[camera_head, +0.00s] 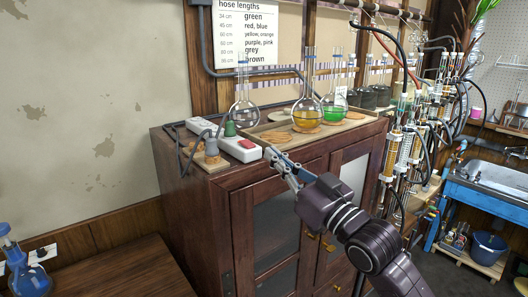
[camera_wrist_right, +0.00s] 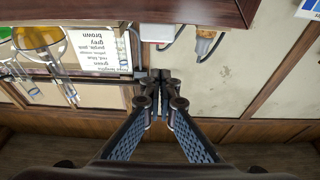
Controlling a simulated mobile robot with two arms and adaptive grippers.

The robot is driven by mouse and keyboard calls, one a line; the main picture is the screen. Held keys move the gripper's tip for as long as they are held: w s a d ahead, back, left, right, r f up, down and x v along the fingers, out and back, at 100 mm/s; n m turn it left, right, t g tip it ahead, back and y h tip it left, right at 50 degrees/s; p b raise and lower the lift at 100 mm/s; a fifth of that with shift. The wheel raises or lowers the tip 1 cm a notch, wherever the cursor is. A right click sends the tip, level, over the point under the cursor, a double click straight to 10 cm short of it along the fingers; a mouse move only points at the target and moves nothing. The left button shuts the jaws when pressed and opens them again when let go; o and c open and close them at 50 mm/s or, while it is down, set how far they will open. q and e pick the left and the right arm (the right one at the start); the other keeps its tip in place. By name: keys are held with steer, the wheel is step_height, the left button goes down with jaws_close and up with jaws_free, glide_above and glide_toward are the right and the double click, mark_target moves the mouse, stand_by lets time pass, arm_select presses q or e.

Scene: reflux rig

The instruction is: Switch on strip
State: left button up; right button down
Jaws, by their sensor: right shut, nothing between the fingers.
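The white power strip (camera_head: 237,149) lies on top of the wooden cabinet near its front left corner. A red switch (camera_head: 247,144) sits near its right end; I cannot tell whether it is on or off. The strip's white end also shows upside down in the right wrist view (camera_wrist_right: 158,31). My right gripper (camera_head: 270,154) is shut and empty, its tips just to the right of the strip's right end. I cannot tell whether they touch it. In the right wrist view the closed fingertips (camera_wrist_right: 160,76) show below the strip. My left gripper is out of view.
A tray (camera_head: 262,130) holding flasks, one with yellow liquid (camera_head: 307,113) and one with green (camera_head: 334,108), stands right behind the strip's end. A grey plug (camera_head: 211,146) with cable stands left. Crowded glass tubing (camera_head: 405,145) is at the right.

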steer(key=shift+v, duration=1.1)
steer(key=shift+w+f, duration=0.1)
steer(key=shift+f, duration=0.1)
